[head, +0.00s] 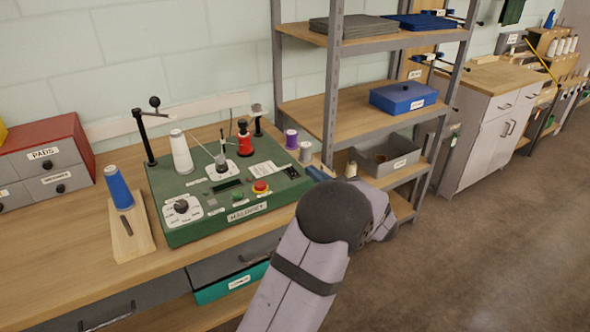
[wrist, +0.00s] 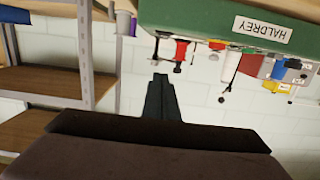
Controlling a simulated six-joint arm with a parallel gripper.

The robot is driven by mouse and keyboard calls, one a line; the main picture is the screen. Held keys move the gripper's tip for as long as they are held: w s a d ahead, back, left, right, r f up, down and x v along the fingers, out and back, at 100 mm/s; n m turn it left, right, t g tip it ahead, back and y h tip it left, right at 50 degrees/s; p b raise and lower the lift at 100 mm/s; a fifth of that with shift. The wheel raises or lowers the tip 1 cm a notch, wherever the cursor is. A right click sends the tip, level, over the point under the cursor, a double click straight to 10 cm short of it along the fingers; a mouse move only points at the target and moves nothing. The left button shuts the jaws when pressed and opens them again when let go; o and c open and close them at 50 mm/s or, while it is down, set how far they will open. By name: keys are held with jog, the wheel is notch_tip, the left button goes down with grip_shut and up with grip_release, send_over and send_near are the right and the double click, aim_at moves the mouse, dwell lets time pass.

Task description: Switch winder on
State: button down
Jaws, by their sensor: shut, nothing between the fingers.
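The winder is a green box (head: 215,222) on the wooden bench in the head view, labelled HALDREY. Its top carries a black dial (head: 181,207) on a white plate, a red button (head: 260,186) on a yellow base, a green button (head: 237,196), a dark display and a thin lever (head: 220,158). My gripper (wrist: 160,78) is shut and empty, its fingers together in the wrist view. The winder's green front (wrist: 190,18) shows upside down there, apart from the fingertips. In the head view my arm reaches up beside the winder's right end; its forearm hides most of the gripper.
A white cone (head: 181,152), a red spool (head: 244,140) and a purple spool (head: 291,139) stand on or by the winder. A blue cone (head: 118,187) stands on a wooden block at left. A metal shelf (head: 333,90) rises close behind my gripper on the right.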

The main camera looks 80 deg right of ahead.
jog(key=p, duration=0.3)
send_over(295, 175)
jog(key=shift+s+a+f, duration=0.3)
jog(key=shift+f, duration=0.15)
jog(key=shift+w+d+f, duration=0.15)
jog(key=shift+f, duration=0.35)
jog(key=shift+w+d+f, duration=0.1)
jog(key=shift+d+f, duration=0.05)
jog(key=shift+f, duration=0.35)
jog(key=shift+w+d+f, duration=0.1)
jog(key=shift+f, duration=0.95)
